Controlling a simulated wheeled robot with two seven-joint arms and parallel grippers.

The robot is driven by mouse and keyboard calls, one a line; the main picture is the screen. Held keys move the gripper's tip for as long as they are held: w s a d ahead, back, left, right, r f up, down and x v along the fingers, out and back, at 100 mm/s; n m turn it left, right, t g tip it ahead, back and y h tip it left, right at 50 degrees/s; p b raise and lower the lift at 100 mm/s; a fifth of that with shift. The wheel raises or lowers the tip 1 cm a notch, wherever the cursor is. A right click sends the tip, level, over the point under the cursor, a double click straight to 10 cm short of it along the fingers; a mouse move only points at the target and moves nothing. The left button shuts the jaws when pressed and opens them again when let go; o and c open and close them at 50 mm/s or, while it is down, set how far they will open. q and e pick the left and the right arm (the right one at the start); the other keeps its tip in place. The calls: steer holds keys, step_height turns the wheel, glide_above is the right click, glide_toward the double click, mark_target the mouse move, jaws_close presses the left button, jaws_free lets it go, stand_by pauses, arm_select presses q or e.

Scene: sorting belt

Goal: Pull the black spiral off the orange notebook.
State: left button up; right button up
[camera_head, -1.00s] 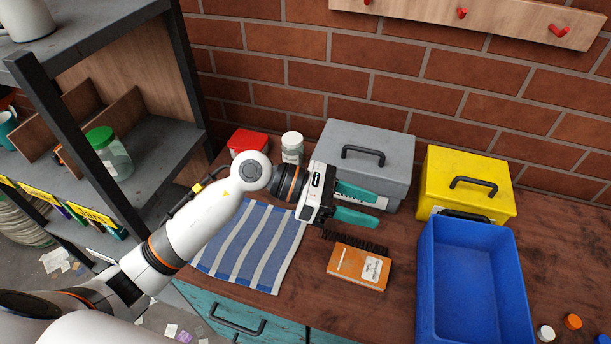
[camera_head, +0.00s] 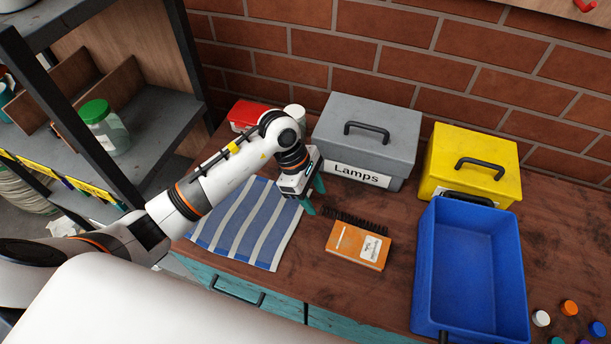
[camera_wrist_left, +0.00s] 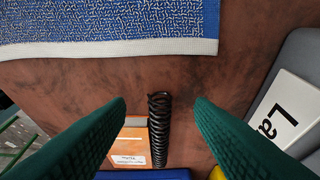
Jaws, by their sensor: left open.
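The orange notebook (camera_head: 352,243) lies flat on the brown worktop, with a white label on its cover. The black spiral (camera_head: 356,221) runs along its back edge in the head view. In the left wrist view the spiral (camera_wrist_left: 160,130) stands along the right edge of the notebook (camera_wrist_left: 133,137). My left gripper (camera_head: 314,196) is open with teal fingers pointing down, above the worktop just left of the spiral's near end. In the left wrist view the spiral shows between the two fingers, apart from both. My right gripper is not in view.
A blue-striped cloth (camera_head: 248,222) lies to the left. A grey "Lamps" box (camera_head: 375,130) and a yellow box (camera_head: 470,155) stand behind. An empty blue bin (camera_head: 470,262) stands right of the notebook. Several bottle caps lie at the far right.

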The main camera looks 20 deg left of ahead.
mark_target(318, 211)
arm_select(q)
steer(key=shift+x, duration=1.75)
